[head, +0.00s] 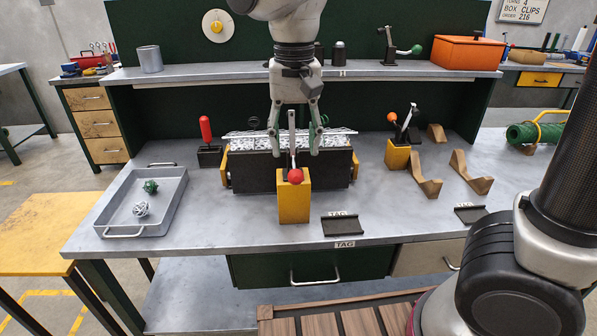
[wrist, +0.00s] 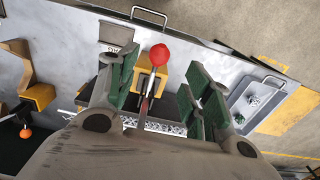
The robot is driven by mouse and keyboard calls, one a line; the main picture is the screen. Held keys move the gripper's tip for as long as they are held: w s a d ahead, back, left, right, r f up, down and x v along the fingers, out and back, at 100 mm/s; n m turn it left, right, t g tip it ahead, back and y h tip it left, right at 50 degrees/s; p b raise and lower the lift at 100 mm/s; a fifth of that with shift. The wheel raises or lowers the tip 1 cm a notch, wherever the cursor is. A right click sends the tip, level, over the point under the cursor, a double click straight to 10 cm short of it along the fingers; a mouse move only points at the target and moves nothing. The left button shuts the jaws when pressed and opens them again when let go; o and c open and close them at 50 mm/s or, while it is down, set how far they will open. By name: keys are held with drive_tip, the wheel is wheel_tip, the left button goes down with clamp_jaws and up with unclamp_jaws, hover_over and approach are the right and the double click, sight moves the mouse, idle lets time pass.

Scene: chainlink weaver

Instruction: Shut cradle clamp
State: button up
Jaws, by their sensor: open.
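A black cradle (head: 262,172) holds a strip of silvery mesh (head: 250,140) at the middle of the bench. A clamp with a yellow block (head: 293,205) stands at its front. The clamp's metal lever (head: 292,150) ends in a red ball (head: 296,176), which also shows in the wrist view (wrist: 159,54). My gripper (head: 294,145) is above the cradle, pointing down, its fingers apart on either side of the lever. In the wrist view, my gripper (wrist: 158,88) shows a gap on each side of the lever. Contact with the lever is not visible.
A grey tray (head: 168,220) with two small balls is at left. A red-handled tool (head: 206,135) stands left of the cradle. An orange-knobbed clamp (head: 397,155) and wooden brackets (head: 470,172) are at right. A shelf (head: 355,72) runs behind. Black tag plates (head: 342,225) lie in front.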

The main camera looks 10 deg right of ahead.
sight(295, 170)
wheel_tip(295, 170, down, 7)
drive_tip(key=shift+f, duration=0.1)
idle(0.3)
clamp_jaws()
